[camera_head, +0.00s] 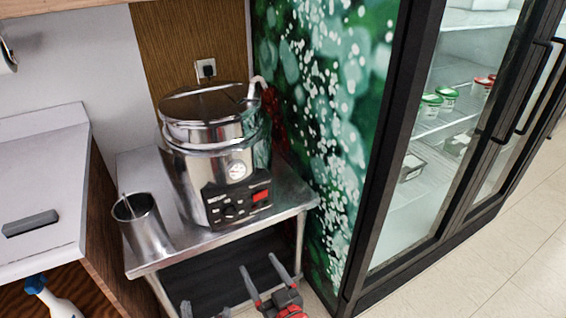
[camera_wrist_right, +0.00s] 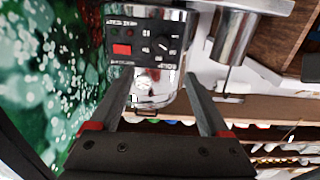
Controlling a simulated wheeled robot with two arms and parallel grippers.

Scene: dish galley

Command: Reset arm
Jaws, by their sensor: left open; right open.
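My right gripper (camera_head: 262,262) is at the bottom middle of the head view, in front of the steel stand. Its two fingers are spread and nothing is between them. In the right wrist view the same gripper (camera_wrist_right: 158,78) is open and empty, with the steel cooker (camera_wrist_right: 150,85) beyond its fingers. My left gripper (camera_head: 203,309) only just shows at the bottom edge of the head view, left of the right one. Its fingertips are apart and I see nothing held; the rest of it is out of frame.
The cooker (camera_head: 200,160) and a steel cup (camera_head: 141,224) with a utensil stand on the steel stand (camera_head: 285,196). A white counter (camera_head: 60,160) and a spray bottle (camera_head: 52,300) are at left. A glass-door fridge (camera_head: 385,210) is at right, beside open floor (camera_head: 500,270).

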